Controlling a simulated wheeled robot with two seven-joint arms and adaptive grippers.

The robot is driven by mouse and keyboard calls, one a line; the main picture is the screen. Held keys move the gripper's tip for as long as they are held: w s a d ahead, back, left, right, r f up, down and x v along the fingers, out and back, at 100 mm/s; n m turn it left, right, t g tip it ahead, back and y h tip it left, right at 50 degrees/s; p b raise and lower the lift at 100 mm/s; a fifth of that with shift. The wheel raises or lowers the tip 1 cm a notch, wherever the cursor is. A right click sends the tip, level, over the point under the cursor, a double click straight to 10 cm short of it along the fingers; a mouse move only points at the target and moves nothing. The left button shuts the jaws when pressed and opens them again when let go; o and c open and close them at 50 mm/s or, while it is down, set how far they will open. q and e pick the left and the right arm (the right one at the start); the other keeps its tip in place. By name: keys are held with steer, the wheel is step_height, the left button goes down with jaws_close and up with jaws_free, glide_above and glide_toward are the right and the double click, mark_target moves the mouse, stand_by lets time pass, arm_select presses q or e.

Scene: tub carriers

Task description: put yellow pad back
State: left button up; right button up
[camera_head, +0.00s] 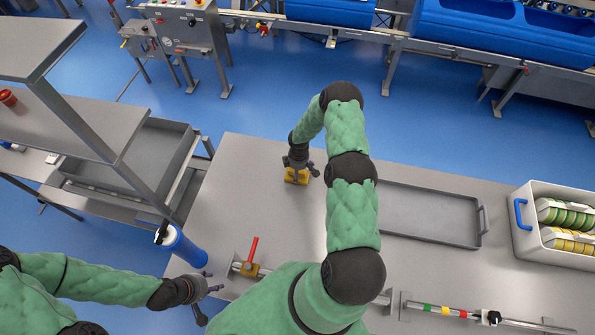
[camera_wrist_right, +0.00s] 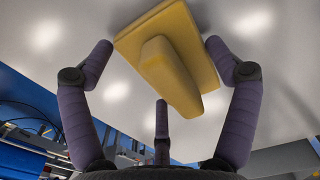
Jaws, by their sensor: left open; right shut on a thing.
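The yellow pad (camera_head: 297,178) is at the far part of the steel table, below my right gripper (camera_head: 300,168). In the right wrist view the yellow pad (camera_wrist_right: 172,57) is a flat block with a raised grip, between the fingers of my right gripper (camera_wrist_right: 157,72), which is shut on it. I cannot tell whether the pad touches the table. My left gripper (camera_head: 211,299) is open and empty at the table's near left edge, below a blue cylinder (camera_head: 185,246).
A grey tray (camera_head: 430,240) lies right of my right arm. A white crate (camera_head: 528,240) with green and yellow packs stands at the far right. A red-handled valve (camera_head: 250,266) and metal rails line the near side. The table left of the pad is clear.

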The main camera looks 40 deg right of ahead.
steer(key=o, duration=1.1)
steer(key=shift+f, duration=0.15)
steer(key=shift+c, duration=0.2)
steer(key=shift+o, duration=0.6)
steer(key=shift+w+a, duration=0.25)
steer(key=shift+w, duration=0.05)
arm_select(q)
steer(key=shift+w+a+f, duration=0.2)
arm_select(e)
steer(key=shift+s, duration=0.1)
arm_select(q)
steer(key=shift+r, duration=0.1)
arm_select(e)
steer(key=shift+d, duration=0.1)
steer(key=shift+r, duration=0.4)
arm_select(q)
step_height(320, 180, down, 2)
steer(key=shift+f+b, duration=0.15)
steer(key=shift+b, duration=0.9)
arm_select(e)
step_height(320, 180, up, 12)
steer(key=shift+f, duration=0.2)
